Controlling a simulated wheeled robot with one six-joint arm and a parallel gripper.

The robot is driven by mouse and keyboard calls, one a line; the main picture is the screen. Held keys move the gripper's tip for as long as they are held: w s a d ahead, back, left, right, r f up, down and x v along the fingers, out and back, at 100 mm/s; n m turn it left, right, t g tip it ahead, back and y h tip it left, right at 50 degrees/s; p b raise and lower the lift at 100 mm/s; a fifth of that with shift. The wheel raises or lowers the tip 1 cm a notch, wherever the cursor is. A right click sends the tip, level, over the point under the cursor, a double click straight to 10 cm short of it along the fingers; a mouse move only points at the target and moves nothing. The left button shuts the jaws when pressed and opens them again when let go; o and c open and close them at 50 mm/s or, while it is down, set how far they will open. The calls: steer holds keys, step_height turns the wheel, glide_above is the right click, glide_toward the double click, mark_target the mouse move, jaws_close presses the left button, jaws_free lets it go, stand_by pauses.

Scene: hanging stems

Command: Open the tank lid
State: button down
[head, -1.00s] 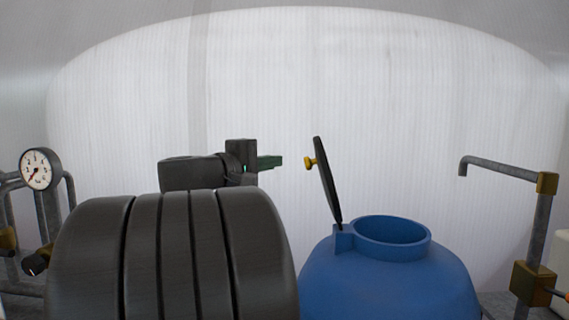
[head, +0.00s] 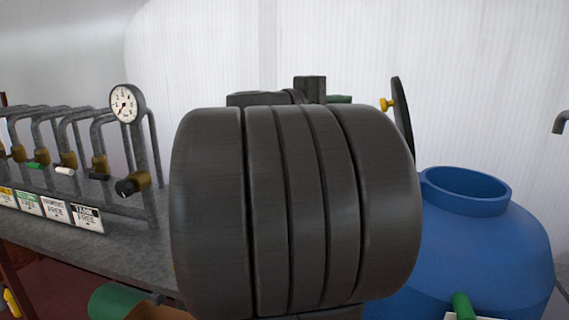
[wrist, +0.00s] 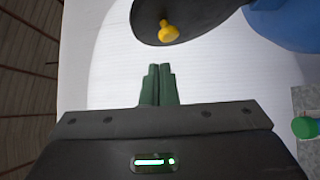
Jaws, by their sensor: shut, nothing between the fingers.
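The blue tank (head: 480,245) stands at the right in the head view, its round mouth uncovered. Its black lid (head: 402,115) stands up on the left side of the mouth, tilted slightly back, with a yellow knob (head: 386,104) facing left. In the wrist view the lid (wrist: 200,15) and its yellow knob (wrist: 169,31) are at the top, with part of the blue tank (wrist: 285,25) at top right. My gripper (wrist: 158,70) is shut and empty, with its green fingertips just short of the knob in the picture. In the head view my arm hides most of the gripper.
A bench (head: 125,235) at the left carries several grey pipes with valves, labels and a pressure gauge (head: 127,104). A green cylinder (head: 115,302) lies low at the front left. A pipe spout (head: 560,122) is at the right edge. A pale wall stands behind.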

steer(key=p+x, duration=0.1)
steer(key=x, duration=0.7)
steer(key=shift+d, duration=0.15)
steer(key=shift+f, duration=0.1)
